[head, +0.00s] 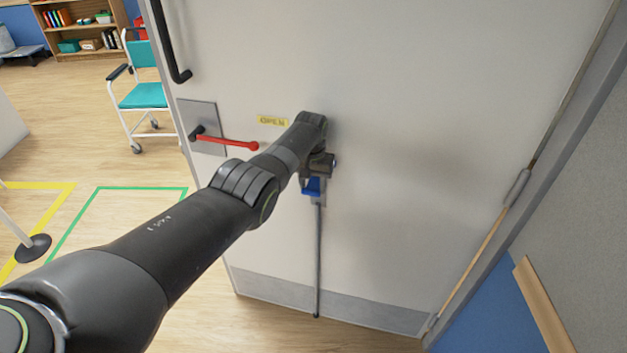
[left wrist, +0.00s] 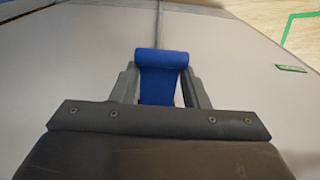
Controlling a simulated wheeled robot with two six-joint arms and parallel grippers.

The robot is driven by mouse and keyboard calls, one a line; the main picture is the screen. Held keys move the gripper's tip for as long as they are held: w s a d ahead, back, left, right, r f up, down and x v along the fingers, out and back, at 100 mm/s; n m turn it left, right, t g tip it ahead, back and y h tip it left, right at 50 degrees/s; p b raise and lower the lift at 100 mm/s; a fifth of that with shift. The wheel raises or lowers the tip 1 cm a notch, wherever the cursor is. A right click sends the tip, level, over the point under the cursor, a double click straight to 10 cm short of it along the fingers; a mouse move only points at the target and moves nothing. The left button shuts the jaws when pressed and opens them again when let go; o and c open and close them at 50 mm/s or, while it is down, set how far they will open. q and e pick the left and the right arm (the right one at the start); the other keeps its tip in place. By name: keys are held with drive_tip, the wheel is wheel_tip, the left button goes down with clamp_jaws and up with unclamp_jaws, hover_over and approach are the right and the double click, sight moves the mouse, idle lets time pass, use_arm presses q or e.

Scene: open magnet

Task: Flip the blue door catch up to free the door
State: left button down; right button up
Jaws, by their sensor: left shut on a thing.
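The blue door catch (head: 312,187) is on the face of the pale door (head: 400,150), at the top of a thin grey rod that runs down to the door's bottom edge. My left gripper (head: 316,175) is at the catch, partly hidden by my own arm. In the left wrist view the blue catch (left wrist: 160,75) stands between the two fingers of my left gripper (left wrist: 160,85), which is shut on it. The catch's far end shows past the fingertips. My right gripper is in neither view.
A red lever handle (head: 228,142) on a metal plate and a yellow "OPEN" label (head: 272,121) are left of my arm. A black pull handle (head: 172,45) is higher up. A teal wheeled chair (head: 143,95) stands beyond the door's left edge, with open floor around it.

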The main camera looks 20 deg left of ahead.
sight(311, 190)
use_arm(q)
drive_tip(key=shift+s+f, duration=0.1)
drive_tip(key=shift+s, duration=0.25)
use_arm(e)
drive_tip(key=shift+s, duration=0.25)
use_arm(q)
drive_tip(key=c, duration=0.8)
unclamp_jaws()
drive_tip(key=shift+w, duration=0.1)
drive_tip(key=shift+r+p, duration=0.3)
drive_tip(key=shift+r, duration=0.25)
wheel_tip(311, 190, up, 4)
drive_tip(key=shift+r+p, duration=0.2)
drive_tip(key=shift+p, duration=0.35)
drive_tip(key=r+b, duration=0.1)
drive_tip(key=r, duration=0.7)
drive_tip(key=s+r+b, duration=0.1)
drive_tip(key=r, duration=0.3)
drive_tip(key=shift+b, duration=0.3)
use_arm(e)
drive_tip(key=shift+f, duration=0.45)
use_arm(q)
drive_tip(key=shift+f, duration=0.15)
